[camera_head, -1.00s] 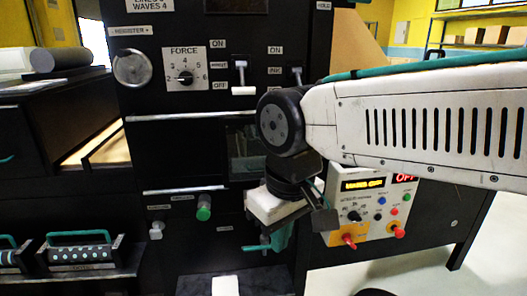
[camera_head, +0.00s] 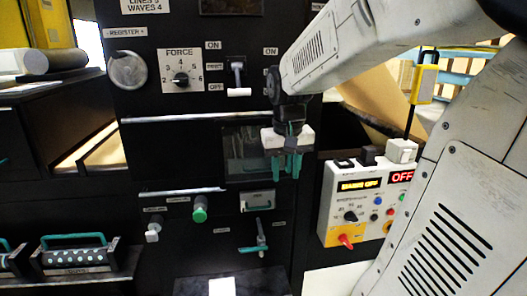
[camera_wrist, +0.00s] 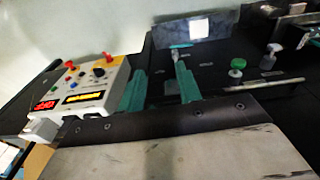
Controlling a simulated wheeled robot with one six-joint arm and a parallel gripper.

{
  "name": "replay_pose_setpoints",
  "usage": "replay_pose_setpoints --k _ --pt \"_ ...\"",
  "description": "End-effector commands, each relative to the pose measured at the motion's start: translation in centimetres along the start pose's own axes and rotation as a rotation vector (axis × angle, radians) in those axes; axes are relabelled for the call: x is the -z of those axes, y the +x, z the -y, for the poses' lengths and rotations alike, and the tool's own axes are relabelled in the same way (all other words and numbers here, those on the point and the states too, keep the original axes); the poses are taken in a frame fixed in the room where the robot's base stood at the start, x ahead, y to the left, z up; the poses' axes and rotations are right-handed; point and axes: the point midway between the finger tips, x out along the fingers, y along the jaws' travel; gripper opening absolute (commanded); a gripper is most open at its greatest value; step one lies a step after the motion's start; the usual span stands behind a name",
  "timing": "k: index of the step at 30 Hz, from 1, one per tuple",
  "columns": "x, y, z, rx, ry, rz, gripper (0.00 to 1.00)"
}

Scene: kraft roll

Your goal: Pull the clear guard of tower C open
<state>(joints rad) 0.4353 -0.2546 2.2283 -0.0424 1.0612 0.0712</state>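A dark, see-through panel (camera_head: 240,150), seemingly the clear guard, is set in the black tower face. Its right part is hidden behind my gripper. No tower letter is readable. My gripper (camera_head: 285,174) points down in front of the panel's right side, its teal fingers apart and empty. In the wrist view my gripper (camera_wrist: 160,70) also shows a clear gap between the fingers. A small pale metal plate or handle (camera_head: 258,201) is below the panel; I cannot tell if it belongs to the guard. Contact with the panel cannot be told.
A control box (camera_head: 352,205) with knobs stands right of the gripper. A teal-handled lever (camera_head: 255,248), a green knob (camera_head: 199,215) and a metal knob (camera_head: 152,232) stick out below. A metal bar (camera_head: 182,191) runs left of the panel's lower edge.

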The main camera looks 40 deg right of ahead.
Motion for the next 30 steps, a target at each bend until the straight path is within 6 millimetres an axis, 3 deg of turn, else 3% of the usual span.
replay_pose_setpoints --k 1,3,6,9,14,24,30 --pt "2.9 0.3 -1.6 -0.008 0.053 -0.021 0.34" --pt "6.5 0.5 -3.5 -0.019 0.114 -0.067 0.34" --pt "11.0 0.1 -5.6 -0.03 0.177 -0.145 0.34" --pt "14.3 -1.7 -6.0 -0.03 0.206 -0.243 0.34" --pt "15.3 -1.3 -6.0 -0.026 0.229 -0.281 0.34" --pt "16.6 3.8 -6.3 -0.026 0.227 -0.277 0.34" --pt "17.0 5.3 -6.4 -0.026 0.227 -0.278 0.34"
